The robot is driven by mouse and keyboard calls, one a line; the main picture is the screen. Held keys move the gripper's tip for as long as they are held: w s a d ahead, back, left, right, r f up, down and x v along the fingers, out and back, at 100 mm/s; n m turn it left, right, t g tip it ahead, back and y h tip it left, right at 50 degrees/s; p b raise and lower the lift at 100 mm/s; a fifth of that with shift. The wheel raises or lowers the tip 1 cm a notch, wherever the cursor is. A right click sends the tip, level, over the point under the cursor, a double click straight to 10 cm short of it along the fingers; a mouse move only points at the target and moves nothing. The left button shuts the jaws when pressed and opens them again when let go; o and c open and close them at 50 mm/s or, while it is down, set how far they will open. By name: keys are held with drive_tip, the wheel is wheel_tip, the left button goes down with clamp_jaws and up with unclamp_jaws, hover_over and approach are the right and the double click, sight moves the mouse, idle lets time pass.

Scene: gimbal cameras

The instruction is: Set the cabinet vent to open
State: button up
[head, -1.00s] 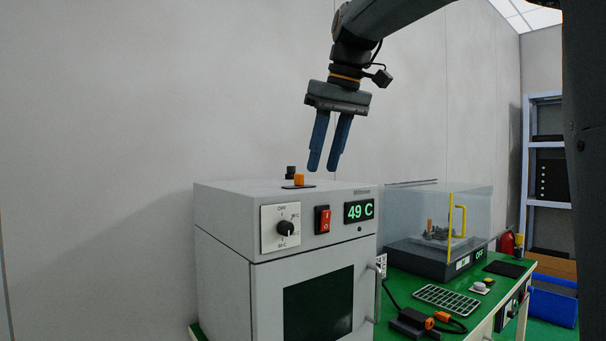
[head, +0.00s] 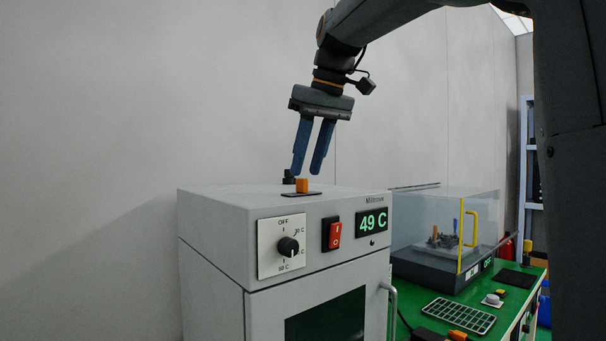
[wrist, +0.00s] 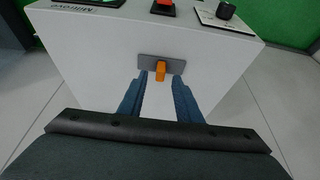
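The grey cabinet (head: 225,215) stands in front of me with its flat top in view. On the top is a dark slotted-looking plate (wrist: 148,60) with an upright orange tab (head: 302,185), which appears to be the vent control. The tab (wrist: 160,72) also shows in the wrist view, near the middle of the plate. My gripper (head: 306,173) points down just above and behind the tab, with its blue fingers spread. In the wrist view the tab shows between and beyond the fingertips, with no clear contact. Nothing is held.
The front has a black dial (head: 288,246), a red switch (head: 335,233) and a display (head: 372,222) reading 49 C. A clear-walled box (head: 435,235) stands on the green bench to the right.

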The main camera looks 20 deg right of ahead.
sight(302, 186)
drive_tip(key=shift+x, duration=1.55)
drive_tip(key=shift+c, duration=0.2)
clamp_jaws()
